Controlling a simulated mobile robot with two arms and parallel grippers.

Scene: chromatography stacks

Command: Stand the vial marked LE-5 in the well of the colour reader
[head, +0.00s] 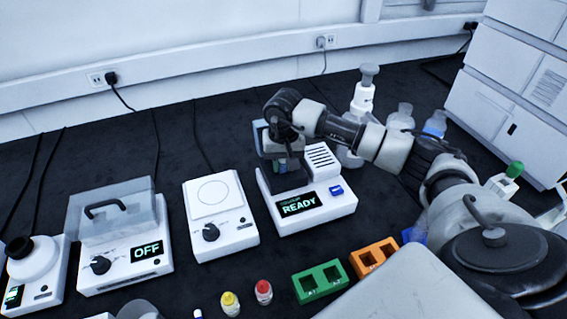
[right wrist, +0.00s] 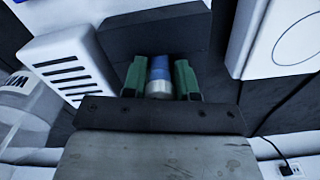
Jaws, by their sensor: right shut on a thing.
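My right gripper (head: 285,166) is above the dark block of a white device with a READY display, which looks like the colour reader (head: 318,222). In the right wrist view the gripper's green fingertips (right wrist: 160,82) are shut on a small vial (right wrist: 159,68) with a blue band and a pale end. Its label cannot be read. The vial is over or at the dark block (right wrist: 130,35); the well is hidden, so I cannot tell whether the vial is inside it. My left gripper is not in view.
A white knob device (head: 208,232) and a clear-lidded device showing OFF (head: 120,262) stand to the left. Yellow-capped (head: 230,303) and red-capped (head: 263,291) vials stand in front, near green (head: 322,284) and orange (head: 377,257) racks. Bottles (head: 400,118) stand behind my right arm.

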